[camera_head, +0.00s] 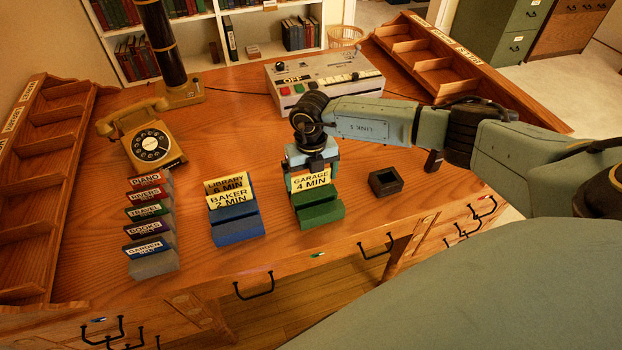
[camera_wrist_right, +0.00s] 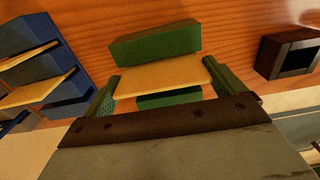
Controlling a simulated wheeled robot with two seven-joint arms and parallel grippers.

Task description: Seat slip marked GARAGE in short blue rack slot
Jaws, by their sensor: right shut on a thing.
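The yellow slip marked GARAGE 4 MIN (camera_head: 311,181) stands at the back of the green rack (camera_head: 320,214). My right gripper (camera_head: 312,168) comes down from above and is shut on this slip; in the right wrist view the slip (camera_wrist_right: 165,75) lies between the two fingers (camera_wrist_right: 168,88). I cannot tell whether the slip's lower edge is in the green rack's slot or just above it. The short blue rack (camera_head: 238,229) stands to the left and holds yellow slips marked LIBRARY 6 MIN (camera_head: 226,183) and BAKER 2 MIN (camera_head: 231,199). My left gripper is not in view.
A small dark box (camera_head: 385,181) sits right of the green rack. A control box (camera_head: 322,78) stands behind. Bare desk separates the racks.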

